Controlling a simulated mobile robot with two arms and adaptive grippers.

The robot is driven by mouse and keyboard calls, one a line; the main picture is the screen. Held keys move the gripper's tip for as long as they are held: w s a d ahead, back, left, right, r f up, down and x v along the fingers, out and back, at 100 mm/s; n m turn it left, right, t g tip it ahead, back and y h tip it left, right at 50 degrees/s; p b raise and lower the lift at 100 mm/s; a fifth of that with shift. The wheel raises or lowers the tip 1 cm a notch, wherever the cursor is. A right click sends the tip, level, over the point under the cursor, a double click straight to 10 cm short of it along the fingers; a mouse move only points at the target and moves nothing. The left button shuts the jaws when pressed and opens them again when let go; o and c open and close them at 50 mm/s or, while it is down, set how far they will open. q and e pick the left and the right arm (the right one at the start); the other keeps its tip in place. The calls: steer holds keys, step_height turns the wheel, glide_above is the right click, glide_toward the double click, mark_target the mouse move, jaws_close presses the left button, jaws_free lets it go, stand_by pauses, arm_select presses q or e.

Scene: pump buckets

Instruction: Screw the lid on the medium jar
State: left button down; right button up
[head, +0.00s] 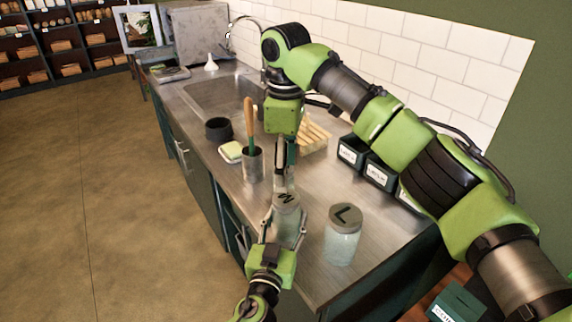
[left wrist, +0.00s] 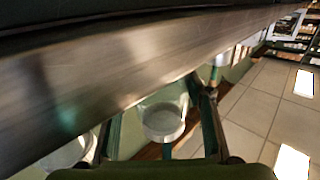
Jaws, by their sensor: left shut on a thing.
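The medium jar (head: 287,228) is clear glass and stands upright near the counter's front edge. A grey lid marked M (head: 286,201) sits on its top; how tightly it is seated cannot be told. My left gripper (head: 283,235) is shut around the jar body from the front. The jar (left wrist: 163,120) also shows between the left fingers in the left wrist view. My right gripper (head: 285,185) points down from above, with its fingertips at the lid. It is seen edge-on, so its opening and any contact with the lid are unclear.
A large jar with an L lid (head: 342,243) stands close to the right. Behind are a steel cup (head: 253,166) with handled tools, a sponge (head: 231,151), a dark bowl (head: 218,129), a wooden rack (head: 315,135) and labelled dark bins (head: 380,172). The sink (head: 205,95) lies farther back.

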mark_target(286, 198)
step_height(286, 198, down, 7)
steer(key=shift+f, duration=0.2)
stand_by(0.3)
steer(key=c, duration=1.2)
steer(key=shift+o, duration=0.2)
steer(key=o, duration=1.3)
step_height(286, 198, up, 12)
